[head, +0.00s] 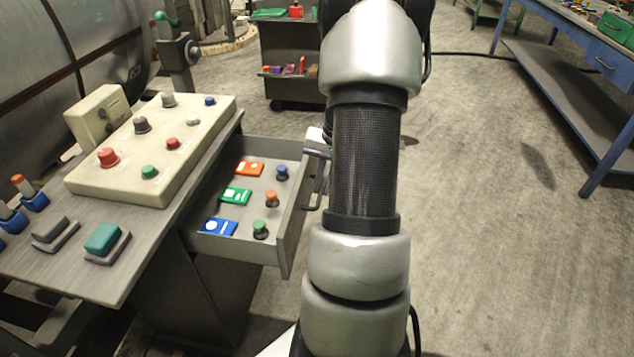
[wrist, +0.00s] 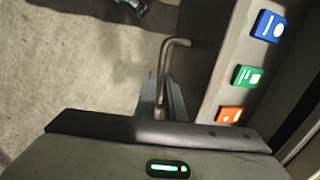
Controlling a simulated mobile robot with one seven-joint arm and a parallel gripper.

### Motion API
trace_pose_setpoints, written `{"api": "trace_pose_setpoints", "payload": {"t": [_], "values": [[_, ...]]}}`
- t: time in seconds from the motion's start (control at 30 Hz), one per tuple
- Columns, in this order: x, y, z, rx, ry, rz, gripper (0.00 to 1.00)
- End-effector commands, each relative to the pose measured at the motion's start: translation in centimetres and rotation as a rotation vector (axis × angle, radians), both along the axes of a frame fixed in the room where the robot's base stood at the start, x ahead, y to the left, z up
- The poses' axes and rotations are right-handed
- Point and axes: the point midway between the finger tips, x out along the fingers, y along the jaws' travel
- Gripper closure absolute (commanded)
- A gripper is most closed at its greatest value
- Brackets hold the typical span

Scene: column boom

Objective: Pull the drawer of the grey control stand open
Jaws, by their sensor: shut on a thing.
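The grey control stand (head: 180,262) is at the left in the head view. Its drawer (head: 290,228) stands out well to the right of the stand's body, with its inside showing. The bar handle (head: 324,180) is on the drawer's front, partly hidden by my arm. In the wrist view the handle (wrist: 163,62) runs between the two fingers of my gripper (wrist: 165,92), which is shut on it. In the head view my gripper is mostly hidden behind my arm.
The drawer holds orange, green and blue cards (head: 236,195) and several small knobs (head: 271,198). A button panel (head: 150,150) sits on the stand's top. A dark cart (head: 285,45) stands behind, a blue-legged bench (head: 565,85) at right. Floor (head: 490,230) right of my arm is clear.

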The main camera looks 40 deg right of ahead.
Motion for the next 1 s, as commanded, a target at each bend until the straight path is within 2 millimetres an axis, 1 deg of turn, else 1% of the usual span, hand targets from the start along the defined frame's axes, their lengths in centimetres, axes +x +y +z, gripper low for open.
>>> {"api": "trace_pose_setpoints", "payload": {"t": [0.23,0.27,0.3,0.37,0.7,0.77,0.87,0.97,1.0], "values": [[0.0,-0.1,0.1,-0.002,-0.001,0.000,1.00],[0.0,-0.1,0.1,-0.002,-0.001,0.000,0.89],[0.0,-0.1,0.1,-0.002,-0.001,0.000,0.82],[0.0,0.0,0.1,-0.002,-0.001,0.000,0.72],[0.0,0.0,0.3,-0.002,-0.001,0.000,0.72],[0.0,-0.1,0.8,-0.002,-0.002,-0.001,0.72],[-0.2,-0.3,2.2,-0.002,-0.002,-0.001,0.72],[-0.5,-0.6,4.4,-0.004,-0.003,-0.001,0.72],[-0.6,-0.7,5.5,-0.006,-0.004,0.000,0.72]]}}
